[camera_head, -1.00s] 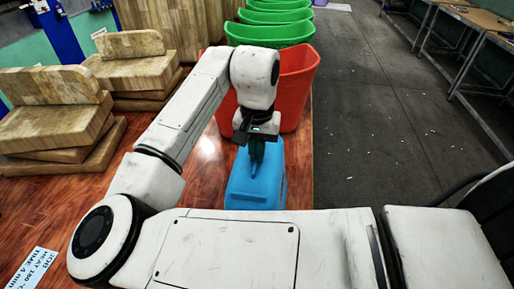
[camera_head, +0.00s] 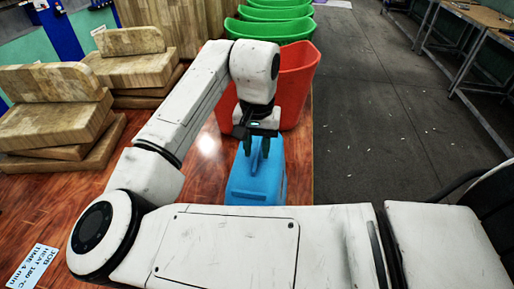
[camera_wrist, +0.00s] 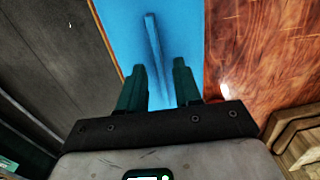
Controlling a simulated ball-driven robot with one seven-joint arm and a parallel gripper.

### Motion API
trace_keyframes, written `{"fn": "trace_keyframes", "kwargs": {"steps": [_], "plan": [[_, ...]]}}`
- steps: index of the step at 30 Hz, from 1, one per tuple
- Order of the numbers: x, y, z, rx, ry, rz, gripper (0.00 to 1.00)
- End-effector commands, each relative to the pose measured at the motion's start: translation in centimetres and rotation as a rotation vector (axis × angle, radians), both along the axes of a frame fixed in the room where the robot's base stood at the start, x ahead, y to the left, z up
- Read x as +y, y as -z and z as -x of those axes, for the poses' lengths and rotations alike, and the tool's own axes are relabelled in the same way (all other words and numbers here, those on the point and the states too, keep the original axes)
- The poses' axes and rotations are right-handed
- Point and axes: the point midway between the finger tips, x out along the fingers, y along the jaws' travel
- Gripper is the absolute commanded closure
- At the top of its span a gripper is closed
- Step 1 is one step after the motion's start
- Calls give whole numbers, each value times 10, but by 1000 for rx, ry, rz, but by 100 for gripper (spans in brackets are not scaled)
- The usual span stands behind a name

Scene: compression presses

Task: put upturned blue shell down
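The blue shell (camera_head: 258,187) rests upturned on the wooden table near its right edge, its near end hidden by my arm. A narrow raised blue rib (camera_wrist: 155,45) runs along its upper face in the wrist view. My gripper (camera_head: 257,150) is over the shell, and its two dark green fingers stand apart. In the wrist view my gripper (camera_wrist: 160,82) is open, with the rib beyond and between the fingertips. Nothing is held.
A red bin (camera_head: 298,85) stands just behind the shell, with several green bins (camera_head: 270,29) behind it. Stacked wooden blocks (camera_head: 55,115) are at the left. The polished table (camera_head: 200,170) is clear left of the shell. Dark floor (camera_head: 375,130) lies beyond the right edge.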

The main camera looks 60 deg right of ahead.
Motion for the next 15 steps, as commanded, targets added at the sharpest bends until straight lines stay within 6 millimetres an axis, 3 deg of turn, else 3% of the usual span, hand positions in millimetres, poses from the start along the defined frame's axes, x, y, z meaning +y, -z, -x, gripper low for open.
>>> {"fn": "trace_keyframes", "kwargs": {"steps": [15], "plan": [[0, -94, 0, -3, 2, 0, 66]]}}
